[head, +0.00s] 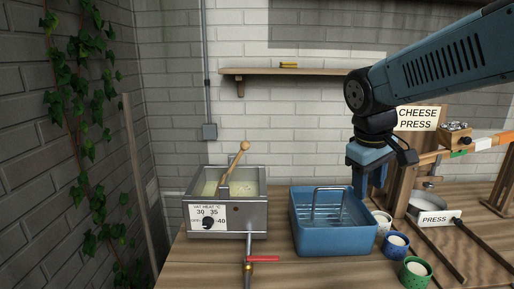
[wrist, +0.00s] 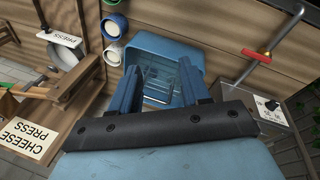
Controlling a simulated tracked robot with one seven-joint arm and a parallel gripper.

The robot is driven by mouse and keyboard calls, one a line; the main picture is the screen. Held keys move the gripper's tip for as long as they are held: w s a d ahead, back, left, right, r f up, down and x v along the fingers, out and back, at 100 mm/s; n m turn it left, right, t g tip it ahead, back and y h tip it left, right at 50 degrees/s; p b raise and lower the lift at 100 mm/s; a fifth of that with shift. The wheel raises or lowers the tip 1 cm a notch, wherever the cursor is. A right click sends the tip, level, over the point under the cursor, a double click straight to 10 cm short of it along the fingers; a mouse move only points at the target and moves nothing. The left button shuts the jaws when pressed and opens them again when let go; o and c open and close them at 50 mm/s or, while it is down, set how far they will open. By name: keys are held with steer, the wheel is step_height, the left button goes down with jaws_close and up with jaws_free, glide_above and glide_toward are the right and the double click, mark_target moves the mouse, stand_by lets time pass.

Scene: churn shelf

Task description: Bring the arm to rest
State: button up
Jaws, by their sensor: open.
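My arm reaches in from the upper right in the head view, and my gripper (head: 369,190) points down above the right side of the blue tub. In the wrist view my gripper (wrist: 158,72) shows two blue fingers spread apart with nothing between them. The blue tub (head: 335,240) stands on the bench below, with a wire rack (head: 327,204) inside it. The tub also shows beyond the fingers in the wrist view (wrist: 150,45).
A steel vat (head: 252,219) with a wooden paddle (head: 236,160) stands left of the tub. Several small cups, including a green one (head: 415,274), stand at the tub's right. The wooden cheese press (head: 404,185) is close on the right. A wall shelf (head: 300,71) hangs behind.

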steer(key=s+m+t+y, duration=0.2)
steer(key=s+m+t, duration=0.1)
steer(key=s+m, duration=0.2)
steer(key=shift+s+a+r+t, duration=0.25)
steer(key=shift+s+r+t, duration=0.1)
steer(key=shift+s, duration=0.9)
